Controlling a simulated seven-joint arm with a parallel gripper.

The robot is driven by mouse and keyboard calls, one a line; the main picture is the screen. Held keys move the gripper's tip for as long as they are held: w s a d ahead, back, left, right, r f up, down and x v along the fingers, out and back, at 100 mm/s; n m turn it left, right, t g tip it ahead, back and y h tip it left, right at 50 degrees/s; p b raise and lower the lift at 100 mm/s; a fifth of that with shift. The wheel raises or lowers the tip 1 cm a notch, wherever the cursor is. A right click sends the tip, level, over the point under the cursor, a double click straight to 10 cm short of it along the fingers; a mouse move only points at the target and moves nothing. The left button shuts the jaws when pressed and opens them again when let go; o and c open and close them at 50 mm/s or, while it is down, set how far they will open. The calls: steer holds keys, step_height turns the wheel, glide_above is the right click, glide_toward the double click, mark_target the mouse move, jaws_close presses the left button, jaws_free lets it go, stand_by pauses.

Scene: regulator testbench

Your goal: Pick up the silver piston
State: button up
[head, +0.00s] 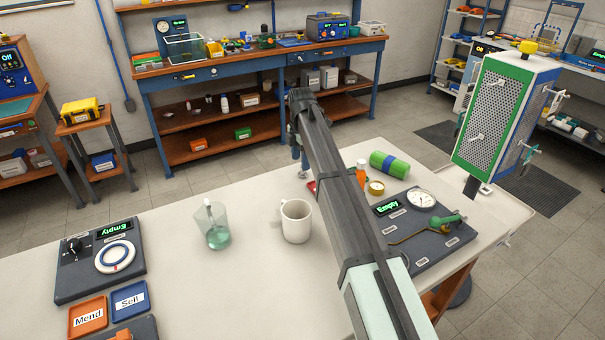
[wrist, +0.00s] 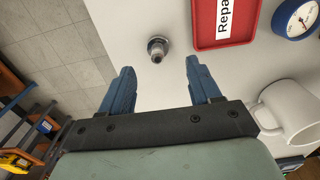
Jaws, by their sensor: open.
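The silver piston (wrist: 157,48) is a small metal cylinder on the white table, seen nearly end-on in the wrist view. My gripper (wrist: 159,66) is open, its two blue fingers spread wide. In that picture the piston appears just beyond the fingertips, centred across the gap. Nothing is held between the fingers. In the head view my arm crosses the table and my gripper (head: 299,160) points down near the far edge.
A red tray lettered "Repa" (wrist: 203,42) lies right of the piston, with a blue-rimmed gauge (wrist: 297,16) beyond. A white mug (head: 296,222) and a glass (head: 214,228) stand nearer. A green cylinder (head: 389,166) and a gauge panel (head: 450,232) are right of my arm.

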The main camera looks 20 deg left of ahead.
mark_target(303, 174)
steer(key=f, duration=0.5)
steer(key=shift+w+d, duration=0.2)
steer(key=shift+w, duration=0.1)
steer(key=shift+r, duration=0.1)
steer(key=c, duration=1.2)
steer(key=shift+o, duration=0.2)
